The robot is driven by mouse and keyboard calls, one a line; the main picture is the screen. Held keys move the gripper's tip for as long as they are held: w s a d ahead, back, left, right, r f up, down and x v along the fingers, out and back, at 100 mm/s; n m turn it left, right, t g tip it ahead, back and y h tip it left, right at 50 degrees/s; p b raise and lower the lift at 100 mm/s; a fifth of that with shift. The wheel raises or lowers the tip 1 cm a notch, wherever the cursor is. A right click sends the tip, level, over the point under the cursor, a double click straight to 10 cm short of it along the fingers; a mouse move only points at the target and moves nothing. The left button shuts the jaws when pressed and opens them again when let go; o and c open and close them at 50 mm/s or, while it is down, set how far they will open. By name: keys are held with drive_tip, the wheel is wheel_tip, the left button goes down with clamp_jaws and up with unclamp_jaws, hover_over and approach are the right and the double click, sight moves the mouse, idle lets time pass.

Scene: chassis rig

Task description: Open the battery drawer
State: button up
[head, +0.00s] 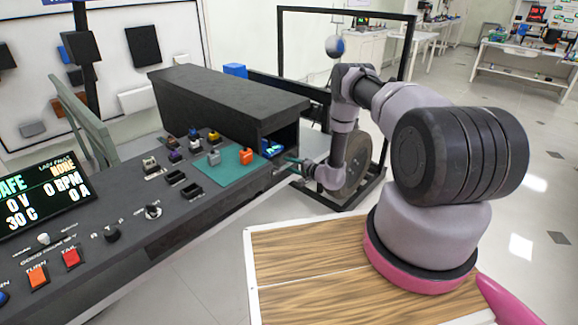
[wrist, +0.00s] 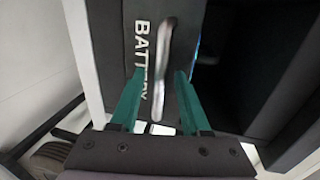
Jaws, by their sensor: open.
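The battery drawer front (wrist: 188,40) is a dark panel with the white word BATTERY on it, in the wrist view. A slim silver handle (wrist: 165,42) stands on this panel beside the lettering. My gripper (wrist: 160,76) is open, its two green fingers on either side of the handle. A gap shows between handle and fingers; I cannot tell the depth exactly. In the head view my gripper (head: 291,166) is at the right end of the dark console (head: 215,185), below its hood. The drawer front is not clearly visible there.
A dark hood (head: 225,95) overhangs the console end. A green mat (head: 228,170) holds small coloured parts. A black frame with a wheel (head: 355,165) stands close behind my arm. A dark recess (wrist: 225,60) lies right of the drawer front in the wrist view.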

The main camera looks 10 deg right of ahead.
drive_tip(key=shift+w+a, duration=0.15)
drive_tip(key=shift+w, duration=0.05)
clamp_jaws()
idle(1.4)
